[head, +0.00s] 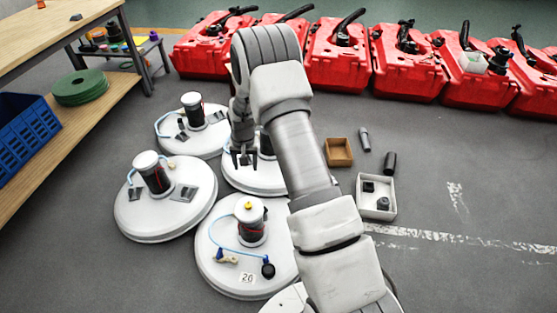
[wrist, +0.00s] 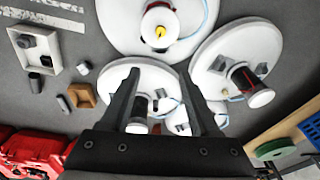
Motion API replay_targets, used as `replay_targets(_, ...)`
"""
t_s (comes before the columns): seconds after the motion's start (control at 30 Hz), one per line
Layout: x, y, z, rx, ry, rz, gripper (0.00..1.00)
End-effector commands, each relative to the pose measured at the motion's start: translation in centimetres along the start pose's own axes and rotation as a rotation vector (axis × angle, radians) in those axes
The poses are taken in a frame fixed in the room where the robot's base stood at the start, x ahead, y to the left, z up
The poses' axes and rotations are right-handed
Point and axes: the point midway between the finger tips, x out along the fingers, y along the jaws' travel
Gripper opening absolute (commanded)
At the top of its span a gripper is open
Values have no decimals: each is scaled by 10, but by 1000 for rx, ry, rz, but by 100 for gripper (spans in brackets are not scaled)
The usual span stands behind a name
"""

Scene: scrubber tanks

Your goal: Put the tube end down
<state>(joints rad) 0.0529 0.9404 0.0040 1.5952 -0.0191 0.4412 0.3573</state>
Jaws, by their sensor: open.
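My gripper (head: 243,157) hangs open over the white round tank lid (head: 245,182) in the middle, partly hidden by my arm. In the wrist view, its two dark fingers (wrist: 160,82) stand wide apart with nothing seen held between them. Beyond them show a dark canister (wrist: 138,112) and a light blue tube on that lid. I cannot tell where this tube's end lies. On the front lid (head: 222,272), a blue tube (head: 223,240) runs from a yellow-topped canister (head: 250,222) to a dark round fitting (head: 268,268).
Other lids with canisters stand at left (head: 140,222) and back left (head: 200,142). A brown box (head: 339,152) and a pale tray (head: 363,205) lie right. Red tanks (head: 340,65) line the back. A wooden bench (head: 60,35) stands left. Floor at far right is clear.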

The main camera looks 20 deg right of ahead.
Motion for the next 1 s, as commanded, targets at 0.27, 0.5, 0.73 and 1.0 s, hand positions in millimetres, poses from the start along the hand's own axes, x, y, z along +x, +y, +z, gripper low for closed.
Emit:
replay_targets(0.27,-112,-4,0,-61,54,-18,62)
replay_targets(0.5,-196,0,20,-112,96,-31,62)
replay_targets(0.73,-267,9,52,-163,137,-42,62)
replay_targets(1.0,-334,25,101,-222,186,-54,62)
